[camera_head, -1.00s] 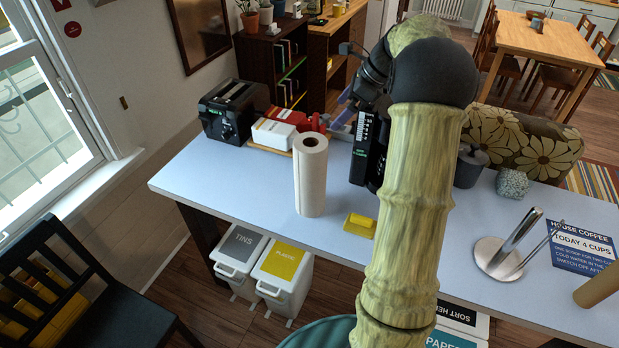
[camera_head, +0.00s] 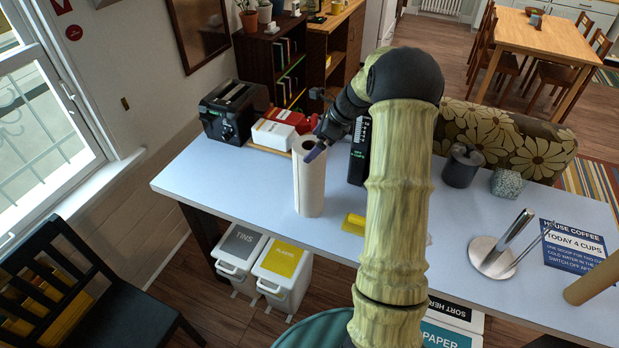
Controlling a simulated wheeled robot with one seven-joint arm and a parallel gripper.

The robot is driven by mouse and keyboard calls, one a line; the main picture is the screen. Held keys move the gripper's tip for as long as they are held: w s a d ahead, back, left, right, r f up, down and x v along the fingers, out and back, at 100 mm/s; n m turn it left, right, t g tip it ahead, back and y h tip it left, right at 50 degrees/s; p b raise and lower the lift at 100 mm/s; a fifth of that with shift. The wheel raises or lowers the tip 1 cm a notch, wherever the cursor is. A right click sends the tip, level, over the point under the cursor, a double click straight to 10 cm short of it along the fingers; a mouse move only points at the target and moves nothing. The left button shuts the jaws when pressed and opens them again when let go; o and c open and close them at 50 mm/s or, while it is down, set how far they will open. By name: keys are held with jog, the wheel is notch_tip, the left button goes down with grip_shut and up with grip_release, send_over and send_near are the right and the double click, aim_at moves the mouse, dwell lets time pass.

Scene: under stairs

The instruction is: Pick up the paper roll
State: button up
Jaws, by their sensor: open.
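The paper roll (camera_head: 310,186) is a white cylinder standing upright on the pale blue table (camera_head: 225,178), left of my arm. My gripper (camera_head: 316,148) is at the top of the roll, with a bluish fingertip overlapping the roll's upper rim and core hole in the picture. The gripper is open. I cannot tell whether the finger touches the roll or is inside the hole. The other finger is hard to make out.
A black toaster (camera_head: 233,108) and a white box (camera_head: 273,134) stand behind left. A black device (camera_head: 359,155) is close right of the roll. A metal holder (camera_head: 497,250) and a dark pot (camera_head: 462,167) are right of my arm.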

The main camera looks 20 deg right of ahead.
aim_at(306, 152)
jog(key=shift+w+a+f+p, duration=0.1)
jog(key=shift+a+f+p, duration=0.15)
jog(key=shift+p, duration=0.2)
jog(key=shift+p+x, duration=1.05)
jog(key=shift+x, duration=1.2)
jog(key=shift+d, duration=0.1)
jog(key=c, duration=1.2)
